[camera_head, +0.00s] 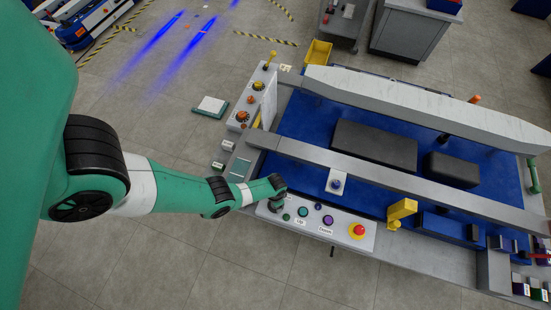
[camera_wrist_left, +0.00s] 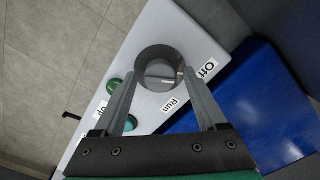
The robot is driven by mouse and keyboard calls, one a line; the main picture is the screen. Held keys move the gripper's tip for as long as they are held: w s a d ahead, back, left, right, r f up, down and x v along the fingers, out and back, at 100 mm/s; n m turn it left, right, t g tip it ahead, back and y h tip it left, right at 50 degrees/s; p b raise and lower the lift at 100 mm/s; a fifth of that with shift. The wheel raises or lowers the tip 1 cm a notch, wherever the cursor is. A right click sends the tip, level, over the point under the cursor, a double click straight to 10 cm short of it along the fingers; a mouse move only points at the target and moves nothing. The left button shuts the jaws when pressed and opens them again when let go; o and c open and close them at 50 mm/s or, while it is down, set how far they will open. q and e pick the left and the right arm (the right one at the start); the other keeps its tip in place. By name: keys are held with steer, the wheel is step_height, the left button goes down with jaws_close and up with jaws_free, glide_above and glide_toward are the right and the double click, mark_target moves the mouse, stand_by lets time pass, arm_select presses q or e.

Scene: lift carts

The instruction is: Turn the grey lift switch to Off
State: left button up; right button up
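The grey lift switch (camera_wrist_left: 160,62) is a round grey knob on a white panel, with a lighter bar across its face. The labels Off (camera_wrist_left: 208,69) and Run (camera_wrist_left: 171,104) stand beside it. I cannot tell which label the bar points to. My left gripper (camera_wrist_left: 162,73) is open, with one finger on each side of the knob; I cannot tell whether they touch it. In the head view my left gripper (camera_head: 279,190) is over the left end of the control panel (camera_head: 340,232) and partly hides the switch (camera_head: 276,205). My right gripper is not in view.
Green (camera_head: 303,212) and purple (camera_head: 328,220) buttons and a red emergency button (camera_head: 359,230) sit right of the switch. A yellow block (camera_head: 402,209) stands beyond them. The blue lift platform (camera_head: 300,125) with grey beams lies behind. Floor is clear in front.

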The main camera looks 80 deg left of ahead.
arm_select(q)
steer(key=shift+r, duration=0.15)
step_height(320, 180, up, 11)
steer(key=p, duration=1.1)
steer(key=shift+r+p, duration=0.15)
steer(key=shift+p, duration=0.15)
